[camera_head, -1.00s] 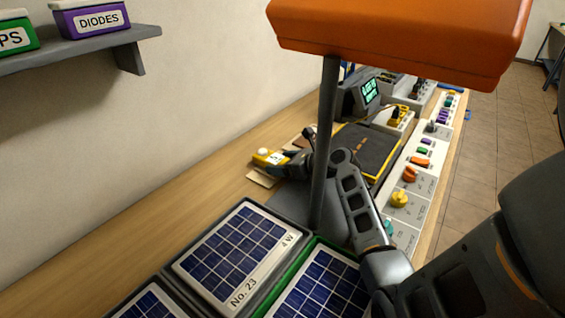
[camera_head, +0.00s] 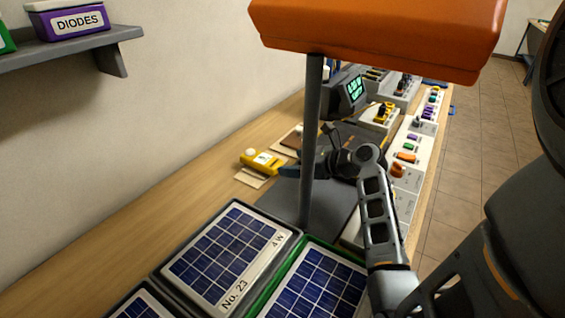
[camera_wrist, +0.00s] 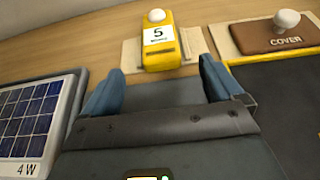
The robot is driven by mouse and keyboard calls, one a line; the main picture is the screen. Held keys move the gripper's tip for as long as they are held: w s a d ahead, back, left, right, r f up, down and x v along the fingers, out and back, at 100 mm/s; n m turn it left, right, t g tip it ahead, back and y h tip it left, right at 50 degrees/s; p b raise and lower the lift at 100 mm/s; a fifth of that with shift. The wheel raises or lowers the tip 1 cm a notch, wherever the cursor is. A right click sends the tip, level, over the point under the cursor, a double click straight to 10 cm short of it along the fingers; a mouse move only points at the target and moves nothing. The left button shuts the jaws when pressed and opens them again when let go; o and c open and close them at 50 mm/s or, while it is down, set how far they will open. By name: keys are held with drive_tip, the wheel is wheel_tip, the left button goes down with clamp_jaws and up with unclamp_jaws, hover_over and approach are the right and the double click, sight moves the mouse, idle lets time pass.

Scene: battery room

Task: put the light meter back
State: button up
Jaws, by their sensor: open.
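The light meter (camera_head: 261,161) is a yellow box with a white dome and a white label reading 5. It rests on a tan pad (camera_head: 250,178) on the wooden bench near the wall. It also shows at the top middle of the wrist view (camera_wrist: 159,42), where the pad (camera_wrist: 192,42) shows beside it. My gripper (camera_wrist: 158,80) is open and empty, its two blue fingers apart. The meter stands beyond the fingertips, between their lines and clear of them. In the head view my gripper (camera_head: 287,171) is just right of the meter.
A brown block marked COVER (camera_wrist: 275,36) with a white knob stands right of the meter. Solar panels (camera_head: 225,250) lie in the foreground. A grey post (camera_head: 312,130) carries an orange lamp hood (camera_head: 375,30). A row of coloured parts (camera_head: 405,157) runs along the right edge.

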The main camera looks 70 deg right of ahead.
drive_tip(key=shift+v, duration=1.1)
